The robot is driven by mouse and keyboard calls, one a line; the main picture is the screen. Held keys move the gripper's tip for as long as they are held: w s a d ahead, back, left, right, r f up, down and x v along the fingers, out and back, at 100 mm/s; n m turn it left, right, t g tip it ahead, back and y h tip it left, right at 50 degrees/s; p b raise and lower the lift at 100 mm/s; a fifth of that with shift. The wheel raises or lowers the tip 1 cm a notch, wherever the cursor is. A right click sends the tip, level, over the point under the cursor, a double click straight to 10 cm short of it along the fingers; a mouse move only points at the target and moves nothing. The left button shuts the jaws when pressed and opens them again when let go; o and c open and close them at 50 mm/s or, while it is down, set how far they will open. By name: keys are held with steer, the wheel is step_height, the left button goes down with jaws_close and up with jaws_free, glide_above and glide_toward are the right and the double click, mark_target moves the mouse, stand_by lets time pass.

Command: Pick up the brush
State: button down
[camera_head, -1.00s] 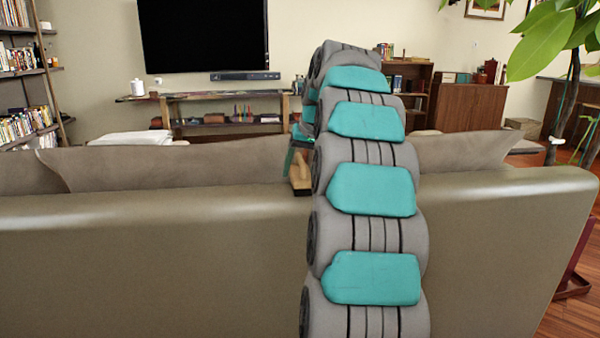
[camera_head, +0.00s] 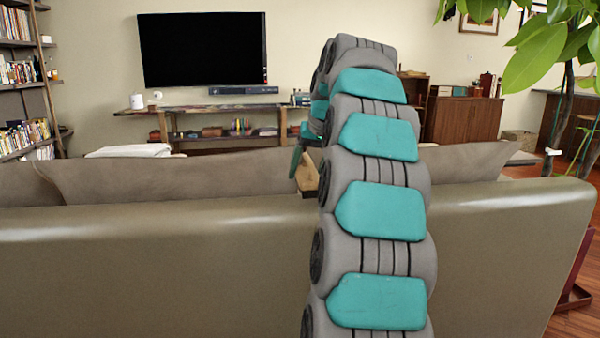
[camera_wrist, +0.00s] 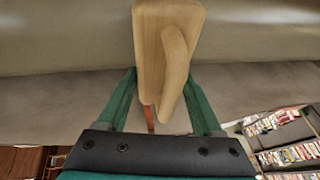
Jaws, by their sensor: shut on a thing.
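The brush (camera_wrist: 148,58) is a pale wooden block with a rounded wooden handle across it. It fills the top middle of the wrist view. My gripper (camera_wrist: 160,78) has its two green fingers on either side of the brush and is shut on it. In the head view the brush (camera_head: 308,176) shows as a small tan piece left of my arm, at the height of the sofa back's top. My gripper (camera_head: 297,160) is mostly hidden there behind my arm. I cannot tell whether the brush touches the sofa.
The olive sofa back (camera_head: 150,260) spans the view in front of me, with cushions (camera_head: 160,175) behind it. Beyond are a low console (camera_head: 220,110), a television (camera_head: 203,50) and a bookshelf (camera_head: 22,75) at left. A leafy plant (camera_head: 535,45) stands at right.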

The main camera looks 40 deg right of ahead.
steer(key=s+r+b, duration=0.1)
steer(key=s, duration=1.1)
steer(key=shift+s+d+b, duration=0.3)
steer(key=shift+s+d, duration=0.05)
steer(key=shift+s, duration=0.05)
